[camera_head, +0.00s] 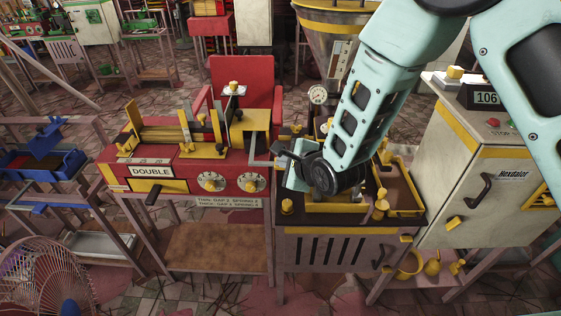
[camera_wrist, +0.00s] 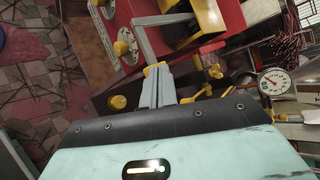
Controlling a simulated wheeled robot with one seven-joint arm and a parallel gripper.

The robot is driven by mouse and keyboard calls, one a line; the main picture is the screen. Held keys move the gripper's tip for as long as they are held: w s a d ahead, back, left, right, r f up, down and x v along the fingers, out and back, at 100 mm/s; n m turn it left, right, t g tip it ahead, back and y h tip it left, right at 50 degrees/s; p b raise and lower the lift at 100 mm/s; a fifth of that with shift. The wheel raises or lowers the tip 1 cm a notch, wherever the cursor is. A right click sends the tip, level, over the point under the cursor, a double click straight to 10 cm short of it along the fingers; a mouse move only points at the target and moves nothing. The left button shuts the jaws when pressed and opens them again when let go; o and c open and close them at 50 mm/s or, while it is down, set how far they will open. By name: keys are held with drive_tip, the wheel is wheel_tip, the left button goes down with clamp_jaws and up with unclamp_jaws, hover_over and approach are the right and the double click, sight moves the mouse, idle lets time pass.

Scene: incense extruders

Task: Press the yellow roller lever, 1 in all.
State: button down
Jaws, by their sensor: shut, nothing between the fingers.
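A grey bent lever arm (camera_head: 254,148) sticks out from the right end of the red machine. In the wrist view the lever arm (camera_wrist: 145,42) runs down to a small yellow end (camera_wrist: 154,69), which looks like the yellow roller. My gripper (camera_head: 279,154) is beside the lever, just to its right in the head view. In the wrist view my shut grey fingers (camera_wrist: 157,75) are empty, with their tips at or very close to the yellow end. I cannot tell whether they touch. The yellow end is not clear in the head view.
The red machine (camera_head: 185,170) marked DOUBLE stands left of my gripper. A brown-topped grey cabinet (camera_head: 335,250) with yellow knobs lies under my arm. A cream cabinet (camera_head: 475,170) stands at the right. A pressure gauge (camera_wrist: 274,81) is right of the fingers in the wrist view.

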drive_tip(key=shift+s+r+p, duration=0.25)
drive_tip(key=shift+r+p, duration=0.1)
drive_tip(key=shift+r, duration=0.35)
drive_tip(key=shift+s+r+p, duration=0.2)
drive_tip(key=shift+r+p, duration=0.15)
drive_tip(key=shift+r, duration=0.35)
drive_tip(key=r+p, duration=0.1)
drive_tip(key=r, duration=0.1)
drive_tip(key=s+r+p, duration=0.1)
drive_tip(key=r, duration=0.2)
drive_tip(key=shift+s+p, duration=0.15)
drive_tip(key=shift+p, duration=0.2)
